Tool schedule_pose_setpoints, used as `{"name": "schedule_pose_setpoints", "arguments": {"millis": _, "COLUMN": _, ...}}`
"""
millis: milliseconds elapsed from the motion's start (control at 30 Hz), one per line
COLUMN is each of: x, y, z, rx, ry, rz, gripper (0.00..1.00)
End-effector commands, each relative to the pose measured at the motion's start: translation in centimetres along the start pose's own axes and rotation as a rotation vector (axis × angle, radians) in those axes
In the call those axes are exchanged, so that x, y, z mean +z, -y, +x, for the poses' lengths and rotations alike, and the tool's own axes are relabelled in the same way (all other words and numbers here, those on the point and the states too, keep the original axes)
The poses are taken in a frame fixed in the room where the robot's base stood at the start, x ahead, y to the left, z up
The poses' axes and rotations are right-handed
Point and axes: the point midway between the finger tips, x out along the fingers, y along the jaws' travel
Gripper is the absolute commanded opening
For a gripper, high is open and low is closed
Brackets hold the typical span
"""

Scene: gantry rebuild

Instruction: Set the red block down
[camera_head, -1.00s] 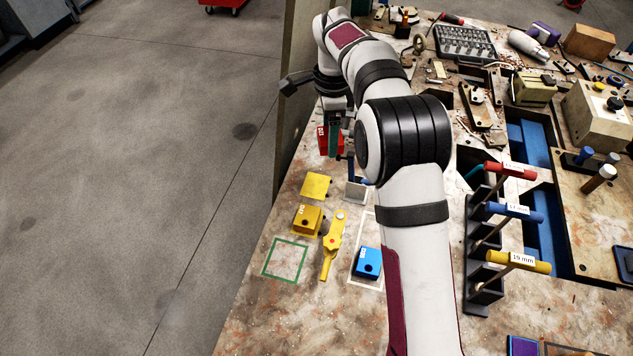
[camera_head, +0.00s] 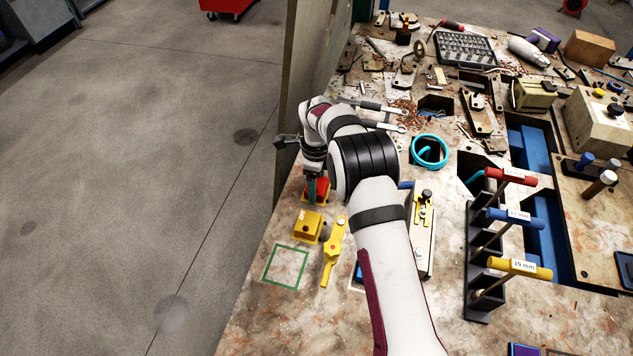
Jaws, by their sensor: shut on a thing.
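The red block (camera_head: 322,187) is between the fingers of my gripper (camera_head: 314,188), which is shut on it. The block is just behind the yellow block (camera_head: 307,226), where the work surface has a flat yellow square. Part of the red block is covered by the fingers and wrist. I cannot tell whether its underside touches the surface.
A yellow toggle tool (camera_head: 332,252) lies right of the yellow block. A green outlined square (camera_head: 286,266) in front is empty. A rack (camera_head: 482,262) with T-handled tools stands right of my arm.

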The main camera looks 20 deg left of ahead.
Motion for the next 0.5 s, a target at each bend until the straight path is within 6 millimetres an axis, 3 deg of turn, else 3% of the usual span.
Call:
{"name": "schedule_pose_setpoints", "arguments": {"millis": 233, "x": 0.01, "y": 0.05, "z": 0.11, "rx": -0.002, "ry": 0.000, "rz": -0.001, "gripper": 0.08}}
{"name": "schedule_pose_setpoints", "arguments": {"millis": 267, "x": 0.01, "y": 0.05, "z": 0.13, "rx": -0.001, "ry": 0.000, "rz": -0.001, "gripper": 0.78}}
{"name": "schedule_pose_setpoints", "arguments": {"millis": 400, "x": 0.01, "y": 0.05, "z": 0.10, "rx": -0.001, "ry": 0.000, "rz": -0.001, "gripper": 1.00}}
{"name": "schedule_pose_setpoints", "arguments": {"millis": 500, "x": 0.01, "y": 0.05, "z": 0.09, "rx": -0.002, "ry": 0.000, "rz": -0.001, "gripper": 1.00}}
